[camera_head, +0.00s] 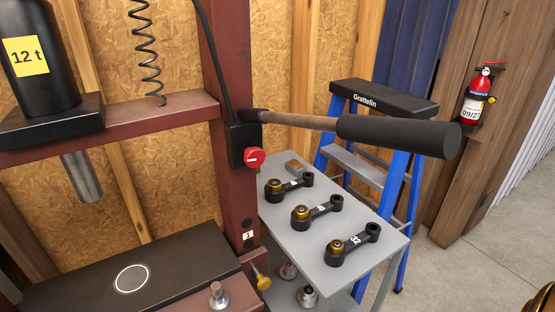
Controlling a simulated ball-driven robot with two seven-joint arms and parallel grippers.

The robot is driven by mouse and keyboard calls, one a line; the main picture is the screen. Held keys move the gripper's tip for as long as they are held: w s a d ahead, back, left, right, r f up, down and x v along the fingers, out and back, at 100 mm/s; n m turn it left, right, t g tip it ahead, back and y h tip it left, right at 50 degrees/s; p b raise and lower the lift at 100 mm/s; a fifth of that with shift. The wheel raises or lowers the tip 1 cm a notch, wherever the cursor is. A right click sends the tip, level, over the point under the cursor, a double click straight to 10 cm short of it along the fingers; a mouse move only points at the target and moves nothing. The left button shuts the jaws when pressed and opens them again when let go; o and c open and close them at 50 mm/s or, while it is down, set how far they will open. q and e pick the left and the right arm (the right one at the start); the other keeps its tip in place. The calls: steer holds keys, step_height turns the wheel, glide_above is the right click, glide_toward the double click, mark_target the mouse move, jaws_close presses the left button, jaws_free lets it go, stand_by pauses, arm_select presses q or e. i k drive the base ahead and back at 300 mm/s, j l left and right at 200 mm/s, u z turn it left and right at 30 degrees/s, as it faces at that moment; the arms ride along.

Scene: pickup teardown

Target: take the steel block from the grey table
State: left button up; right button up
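The grey table (299,228) stands right of the red press frame. A small brownish rectangular block (297,167) lies flat near its far end, and it is the only block-shaped thing I see on the top. Its colour does not clearly show steel. Three black arms with brass-coloured bushings lie in a row nearer me: one far (289,185), one in the middle (317,210), and one marked 32 (352,244). Neither of my grippers can be made out.
The red press post (232,90) stands beside the table's left side. A long black-ended handle (400,135) sticks out above the table. A blue stepladder (383,98) stands behind it. Metal parts (307,295) sit on the lower shelf. Floor (460,270) is open at right.

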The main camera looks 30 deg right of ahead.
mark_target(294, 166)
steer(key=i+z, duration=0.1)
steer(key=z, duration=0.35)
steer(key=j+z, duration=0.1)
steer(key=z, duration=0.35)
steer(key=i+j+z, duration=0.1)
steer(key=z, duration=0.35)
steer(key=j+z, duration=0.1)
steer(key=z, duration=0.35)
